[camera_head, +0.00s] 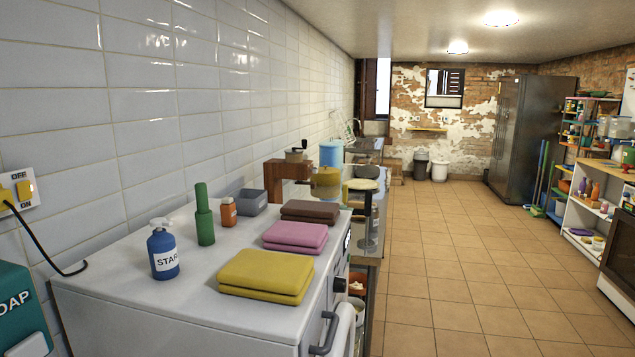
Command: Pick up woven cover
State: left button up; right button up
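I cannot tell for sure which thing is the woven cover. Three folded cloths lie in a row on the white machine top: a yellow one (266,274) nearest, a pink one (295,236) behind it and a brown one (310,211) farthest. On the counter beyond, a tan rounded thing (326,184) and a pale round disc (362,184) show, too small to tell what they are. Neither of my grippers shows in the head view.
A blue spray bottle (162,255), a green bottle (204,220), a small orange bottle (228,212) and a grey bin (249,202) stand left of the cloths, near the tiled wall. The tiled floor (450,270) on the right is clear.

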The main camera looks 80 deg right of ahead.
aim_at(327, 176)
jog(key=z, duration=3.5)
jog(key=i+l+z, duration=0.15)
jog(key=z, duration=0.35)
jog(key=i+l+z, duration=0.2)
jog(key=z, duration=0.25)
jog(key=i+l+z, duration=0.1)
jog(key=i+z, duration=0.15)
jog(key=z, duration=0.25)
jog(key=i+j+u, duration=0.2)
jog(key=i+u, duration=0.8)
jog(key=i, duration=0.2)
jog(key=i+l+u, duration=0.3)
jog(key=i+u, duration=0.35)
jog(key=i, duration=2.4)
jog(key=i+z, duration=0.15)
jog(key=i, duration=0.5)
jog(key=i+z, duration=0.15)
jog(key=i, duration=0.45)
jog(key=i+j+z, duration=0.1)
jog(key=i, duration=0.55)
jog(key=i+j+z, duration=0.15)
jog(key=i, duration=0.45)
jog(key=i+u, duration=0.4)
jog(key=i+l+u, duration=0.2)
jog(key=u, duration=0.25)
jog(key=i+l+u, duration=0.4)
jog(key=k+j, duration=0.1)
